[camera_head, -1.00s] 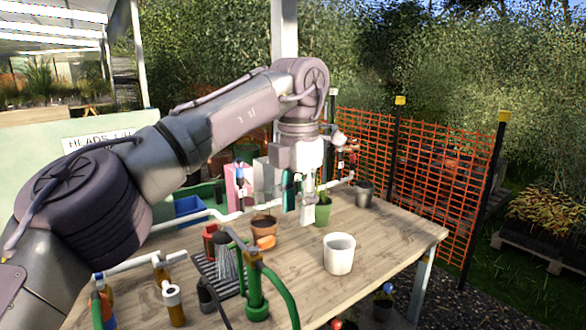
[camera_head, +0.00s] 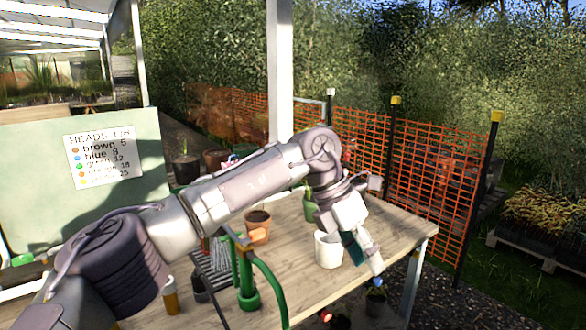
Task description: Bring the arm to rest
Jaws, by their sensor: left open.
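My left arm comes in from the left and reaches across the wooden table. My left gripper (camera_head: 363,254) hangs at its end, pointing down and to the right, near the table's front right edge. It is open, and I see nothing held in it. A white pot (camera_head: 327,250) stands on the table just left of the gripper, partly covered by it. My right gripper is not in view.
Orange mesh fencing (camera_head: 432,180) stands behind. A sign board (camera_head: 103,158) is at left.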

